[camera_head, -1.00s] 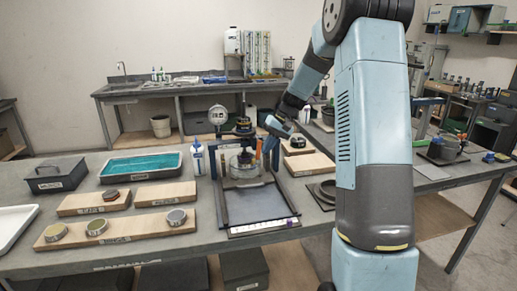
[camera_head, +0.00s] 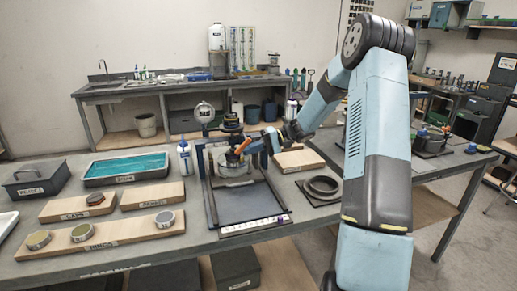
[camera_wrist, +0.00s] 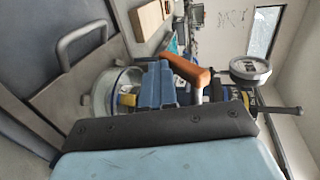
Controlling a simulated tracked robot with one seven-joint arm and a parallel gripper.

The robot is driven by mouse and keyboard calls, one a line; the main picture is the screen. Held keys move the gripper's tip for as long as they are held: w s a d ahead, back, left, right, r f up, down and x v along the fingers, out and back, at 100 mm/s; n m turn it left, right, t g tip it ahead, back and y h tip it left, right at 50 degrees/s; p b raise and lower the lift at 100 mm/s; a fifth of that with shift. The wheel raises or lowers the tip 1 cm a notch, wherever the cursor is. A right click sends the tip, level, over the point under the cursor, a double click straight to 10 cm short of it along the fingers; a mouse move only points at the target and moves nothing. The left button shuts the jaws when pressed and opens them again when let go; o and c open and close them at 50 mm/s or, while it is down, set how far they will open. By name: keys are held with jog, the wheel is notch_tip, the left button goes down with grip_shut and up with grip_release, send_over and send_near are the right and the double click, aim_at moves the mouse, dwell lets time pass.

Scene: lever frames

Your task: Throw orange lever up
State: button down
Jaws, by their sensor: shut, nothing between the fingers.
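The orange lever (camera_head: 243,146) is on the press-like frame (camera_head: 209,185) in the middle of the bench, slanting up to the right in the head view. In the wrist view the lever's orange handle (camera_wrist: 187,70) lies beside my fingertips, on a pale stem. My gripper (camera_head: 259,145) reaches in from the right at about lever height, just right of the handle. Its blue fingers (camera_wrist: 157,86) are together with nothing between them. I cannot tell whether they touch the lever. A clear glass cylinder (camera_wrist: 104,92) is partly hidden behind the fingers.
A round dial gauge (camera_head: 204,112) stands at the back of the frame, and a white bottle (camera_head: 184,158) stands to its left. A wooden board (camera_head: 297,161) and dark rings (camera_head: 322,187) lie on the right. A teal-filled tray (camera_head: 126,168) is at left.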

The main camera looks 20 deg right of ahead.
jog(key=y, duration=0.3)
jog(key=shift+a+f, duration=0.1)
jog(key=shift+a, duration=0.3)
jog(key=y, duration=0.1)
jog(key=a+y, duration=0.1)
jog(key=y, duration=0.1)
jog(key=shift+a, duration=0.25)
dwell(0.7)
dwell(0.4)
jog(key=v, duration=0.7)
jog(key=shift+d, duration=0.2)
jog(key=shift+f, duration=0.1)
